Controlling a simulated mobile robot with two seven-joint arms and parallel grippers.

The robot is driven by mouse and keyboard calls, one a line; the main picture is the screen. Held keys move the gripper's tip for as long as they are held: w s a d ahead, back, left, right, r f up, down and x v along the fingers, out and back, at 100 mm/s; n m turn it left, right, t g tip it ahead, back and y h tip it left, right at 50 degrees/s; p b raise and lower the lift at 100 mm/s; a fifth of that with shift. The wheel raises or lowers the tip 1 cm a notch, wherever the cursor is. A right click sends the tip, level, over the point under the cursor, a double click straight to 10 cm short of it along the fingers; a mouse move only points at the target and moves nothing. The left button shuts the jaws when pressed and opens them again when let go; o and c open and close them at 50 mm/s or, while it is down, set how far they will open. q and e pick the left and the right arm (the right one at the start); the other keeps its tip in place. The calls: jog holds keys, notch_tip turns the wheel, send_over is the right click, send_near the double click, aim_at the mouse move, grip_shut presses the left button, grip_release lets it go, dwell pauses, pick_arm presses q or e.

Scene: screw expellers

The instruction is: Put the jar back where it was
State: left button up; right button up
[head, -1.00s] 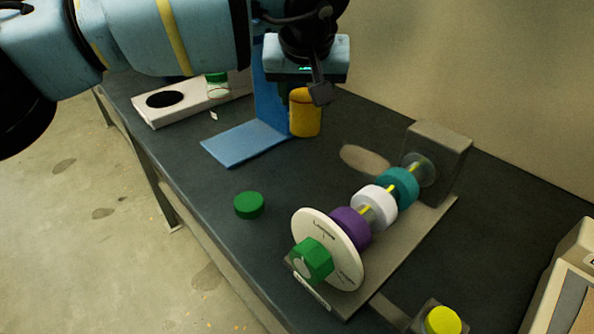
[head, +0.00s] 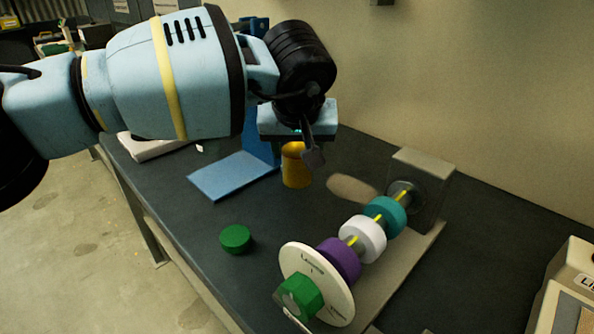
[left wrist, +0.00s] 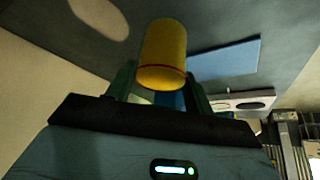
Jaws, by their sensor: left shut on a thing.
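The jar (head: 296,168) shows as a yellow cylinder near the blue bracket (head: 232,174). My left gripper (head: 294,143) is above it, pointing down and shut on its upper part. In the left wrist view the jar (left wrist: 164,50) sits between the two fingers, with a thin red line around it near them. I cannot tell whether its base touches the table. The white holder (head: 150,148) is mostly hidden behind my left arm; the left wrist view shows it (left wrist: 258,94) with a dark round hole. My right gripper is not in view.
A green disc (head: 235,238) lies on the dark table. The screw shaft with purple, white and teal rings (head: 362,240) fills the front right, ending at a grey block (head: 425,185). A beige patch (head: 352,189) lies beside the jar. The blue bracket's upright stands close to my gripper.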

aim_at(297, 169)
pick_arm(q)
jog(key=shift+f, duration=2.4)
jog(key=shift+f, duration=0.15)
jog(key=o, duration=1.2)
jog(key=shift+s+r, duration=0.1)
jog(key=shift+r, duration=0.25)
jog(key=v, duration=1.1)
jog(key=shift+s+r+p, duration=0.15)
jog(key=shift+r+p, duration=0.1)
jog(key=shift+p, duration=0.05)
